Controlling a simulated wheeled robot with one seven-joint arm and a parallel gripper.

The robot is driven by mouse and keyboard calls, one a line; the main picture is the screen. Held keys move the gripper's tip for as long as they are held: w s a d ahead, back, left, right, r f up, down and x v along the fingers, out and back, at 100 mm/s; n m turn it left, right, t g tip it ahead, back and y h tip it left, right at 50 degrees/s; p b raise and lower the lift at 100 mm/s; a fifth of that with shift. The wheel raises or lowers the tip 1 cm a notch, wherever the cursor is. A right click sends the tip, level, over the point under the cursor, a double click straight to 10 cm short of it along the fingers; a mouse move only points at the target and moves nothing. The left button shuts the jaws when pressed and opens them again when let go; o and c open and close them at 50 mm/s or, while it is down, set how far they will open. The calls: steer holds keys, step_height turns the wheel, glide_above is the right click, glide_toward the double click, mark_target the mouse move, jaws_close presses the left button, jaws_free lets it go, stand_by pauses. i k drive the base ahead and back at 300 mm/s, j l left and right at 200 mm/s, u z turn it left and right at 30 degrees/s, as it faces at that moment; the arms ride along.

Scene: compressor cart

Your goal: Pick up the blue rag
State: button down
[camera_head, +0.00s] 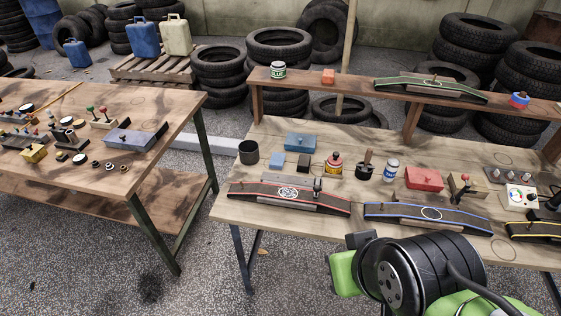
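A flat blue rectangular thing (300,142), which looks like the folded blue rag, lies on the right workbench (237,211) toward its back left. A smaller light blue block (277,160) lies just in front of it, and I cannot rule out that this is the rag instead. Nothing covers either one. My arm, green and black, shows at the bottom right, in front of the bench. My gripper's fingers are not visible.
A red-edged ramp (290,196) lies along the front edge. A raised shelf (345,87) runs behind. A second workbench (150,180) stands left.

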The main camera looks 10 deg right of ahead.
mark_target(277, 160)
steer(key=i+j+u, duration=0.15)
steer(key=i+u, duration=0.8)
steer(key=i+l, duration=0.05)
